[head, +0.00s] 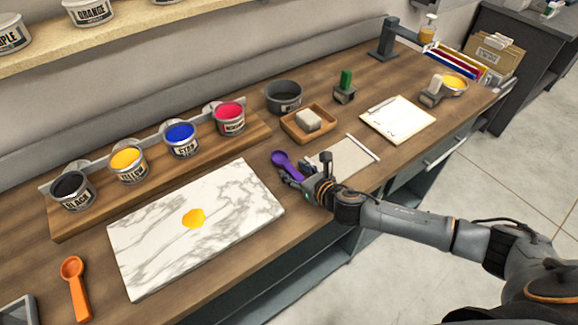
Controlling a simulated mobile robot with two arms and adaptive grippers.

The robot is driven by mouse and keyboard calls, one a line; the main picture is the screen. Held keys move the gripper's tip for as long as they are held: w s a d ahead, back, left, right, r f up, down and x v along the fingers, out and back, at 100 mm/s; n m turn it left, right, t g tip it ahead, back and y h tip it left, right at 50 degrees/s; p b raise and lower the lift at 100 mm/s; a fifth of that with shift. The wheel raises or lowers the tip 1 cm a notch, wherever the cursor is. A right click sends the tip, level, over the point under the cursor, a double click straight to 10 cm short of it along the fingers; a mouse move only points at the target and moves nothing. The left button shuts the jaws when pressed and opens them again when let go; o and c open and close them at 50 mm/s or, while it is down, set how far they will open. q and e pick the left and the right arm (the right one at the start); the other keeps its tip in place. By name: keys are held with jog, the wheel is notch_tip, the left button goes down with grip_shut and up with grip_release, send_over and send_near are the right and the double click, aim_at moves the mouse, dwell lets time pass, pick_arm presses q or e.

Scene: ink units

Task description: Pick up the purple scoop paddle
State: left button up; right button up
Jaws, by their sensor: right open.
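The purple scoop paddle (282,161) lies on the wooden workbench, just right of the marble slab. Its round bowl end shows at the upper left, and its handle runs down right and is partly hidden by my gripper. My right gripper (284,179) is open at the scoop's handle, low over the bench. I cannot tell whether its fingers are around the handle or only beside it. My left gripper is not in view.
The marble slab (150,245) bears a yellow ink blob. Ink tins stand on a wooden riser (85,219) behind it. An orange scoop (75,285) lies at left. A wooden tray (296,129) with a pale block and a grey sheet (350,160) are close to my right gripper.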

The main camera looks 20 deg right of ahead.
jog(key=shift+w+a+f, duration=0.25)
jog(key=shift+w+f, duration=0.05)
jog(key=shift+w, duration=0.3)
grip_shut()
jog(key=shift+r, duration=0.1)
jog(key=shift+d+r, duration=0.1)
jog(key=shift+r, duration=0.15)
notch_tip(320, 180, up, 2)
jog(key=shift+r, duration=0.2)
jog(key=s+a+r+b, duration=0.2)
jog(key=s+a+r, duration=0.1)
jog(key=s+r, duration=0.7)
jog(key=s, duration=0.3)
jog(key=shift+s+a, duration=0.25)
jog(key=shift+s, duration=0.1)
